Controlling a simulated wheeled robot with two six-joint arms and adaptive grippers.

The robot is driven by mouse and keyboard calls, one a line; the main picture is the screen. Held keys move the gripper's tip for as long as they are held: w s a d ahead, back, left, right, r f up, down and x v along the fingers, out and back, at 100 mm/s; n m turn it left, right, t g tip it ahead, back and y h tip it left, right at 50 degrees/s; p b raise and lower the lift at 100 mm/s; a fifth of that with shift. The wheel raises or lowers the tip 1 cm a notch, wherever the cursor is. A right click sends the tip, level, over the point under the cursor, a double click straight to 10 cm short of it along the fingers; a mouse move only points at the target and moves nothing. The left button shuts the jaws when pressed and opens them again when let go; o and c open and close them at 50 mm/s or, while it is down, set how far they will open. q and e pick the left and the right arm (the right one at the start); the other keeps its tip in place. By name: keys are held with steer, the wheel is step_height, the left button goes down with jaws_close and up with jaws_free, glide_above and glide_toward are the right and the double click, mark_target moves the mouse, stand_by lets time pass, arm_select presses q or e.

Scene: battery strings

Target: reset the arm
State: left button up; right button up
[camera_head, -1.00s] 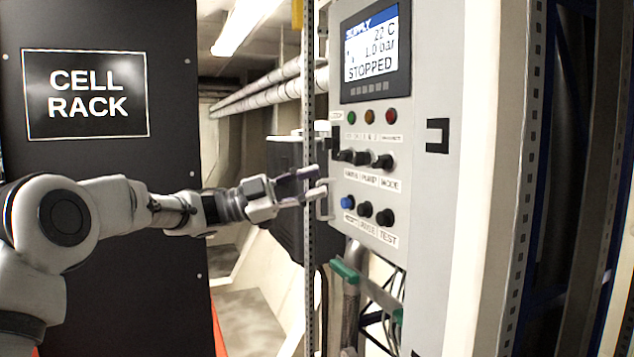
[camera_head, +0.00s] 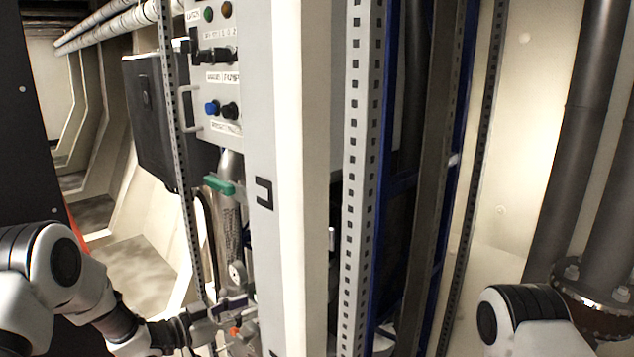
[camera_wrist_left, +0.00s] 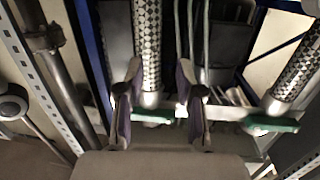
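My left gripper (camera_head: 238,318) is low in the head view, in front of the pipework under the control panel (camera_head: 262,110). In the left wrist view its two fingers (camera_wrist_left: 158,85) stand apart, with nothing held between them. A braided hose (camera_wrist_left: 148,40) shows beyond the gap; I cannot tell how near it is. My left arm (camera_head: 75,285) comes in from the lower left, bent downward. Part of my right arm (camera_head: 525,315) shows at the lower right; its gripper is out of view.
A perforated upright (camera_head: 177,150) stands just left of the panel. Dark pipes with a bolted flange (camera_head: 598,300) are close to my right arm.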

arm_select(q)
steer(key=s+f+n+g+y+b, duration=0.15)
steer(key=s+f+n+y, duration=0.25)
steer(key=s+f, duration=0.8)
steer(key=s+f+n+g+y+b, duration=0.1)
steer(key=s+f+n+g+y, duration=0.2)
steer(key=s+f, duration=0.8)
steer(key=s+a+f+n+g+y, duration=0.2)
steer(key=s+a+f+g+y, duration=0.1)
steer(key=s, duration=0.6)
steer(key=s+a+f+n+g+y, duration=0.1)
steer(key=s+a+f+g+y, duration=0.2)
steer(key=s, duration=0.7)
steer(key=a+f, duration=0.1)
steer(key=a, duration=0.1)
steer(key=shift+s+a+f+n, duration=0.15)
steer(key=shift+a+f+n, duration=0.2)
steer(key=shift+n, duration=0.05)
